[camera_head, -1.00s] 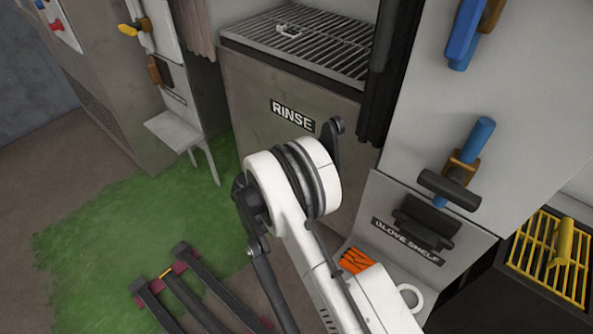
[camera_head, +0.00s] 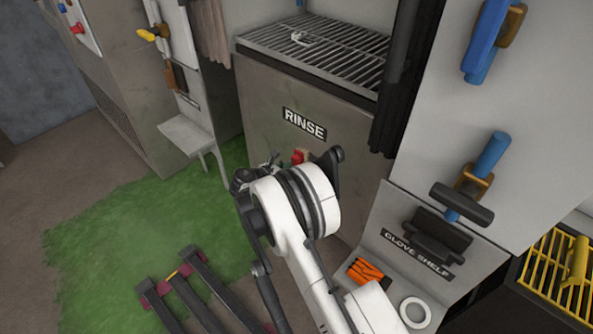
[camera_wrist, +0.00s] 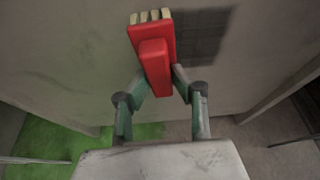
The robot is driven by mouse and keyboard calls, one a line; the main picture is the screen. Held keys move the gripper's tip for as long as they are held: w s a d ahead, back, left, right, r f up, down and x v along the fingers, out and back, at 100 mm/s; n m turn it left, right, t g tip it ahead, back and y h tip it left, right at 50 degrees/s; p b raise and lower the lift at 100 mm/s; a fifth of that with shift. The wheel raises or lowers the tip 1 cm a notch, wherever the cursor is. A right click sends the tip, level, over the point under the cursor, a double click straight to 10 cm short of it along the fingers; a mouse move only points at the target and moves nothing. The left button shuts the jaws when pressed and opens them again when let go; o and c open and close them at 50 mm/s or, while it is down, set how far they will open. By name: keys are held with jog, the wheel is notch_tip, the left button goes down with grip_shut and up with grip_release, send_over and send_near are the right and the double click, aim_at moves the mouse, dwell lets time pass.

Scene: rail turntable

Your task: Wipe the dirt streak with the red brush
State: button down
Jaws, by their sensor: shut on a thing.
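The red brush (camera_wrist: 155,62) is in my gripper (camera_wrist: 162,82), its handle between the two green fingers. Its pale bristles (camera_wrist: 151,16) are at the top of the wrist view, in front of a grey-beige panel. A dark, faintly gridded patch (camera_wrist: 205,32) shows on that panel, right of the brush head; I cannot tell whether it is the dirt streak or a shadow. In the head view a bit of the red brush (camera_head: 299,156) shows in front of the RINSE cabinet (camera_head: 265,110), behind my arm. Contact between bristles and panel cannot be told.
A grille (camera_head: 320,50) tops the RINSE cabinet. To the right are the glove shelf (camera_head: 450,285) with orange gloves (camera_head: 366,271) and a white ring (camera_head: 414,312), and a yellow rack (camera_head: 560,270). A small grey ledge (camera_head: 185,133) juts out at left, above green floor (camera_head: 130,235).

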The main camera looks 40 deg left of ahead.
jog(key=shift+w+a+r, duration=0.1)
jog(key=shift+a, duration=0.4)
jog(key=shift+w+r, duration=0.15)
jog(key=shift+r, duration=0.8)
jog(key=s+d, duration=0.2)
jog(key=d, duration=0.8)
jog(key=shift+d, duration=0.3)
jog(key=shift+s+a, duration=0.2)
jog(key=shift+s, duration=1.3)
jog(key=shift+s+a, duration=0.2)
jog(key=shift+s, duration=1.25)
jog(key=shift+s+a, duration=0.2)
jog(key=shift+s, duration=1.3)
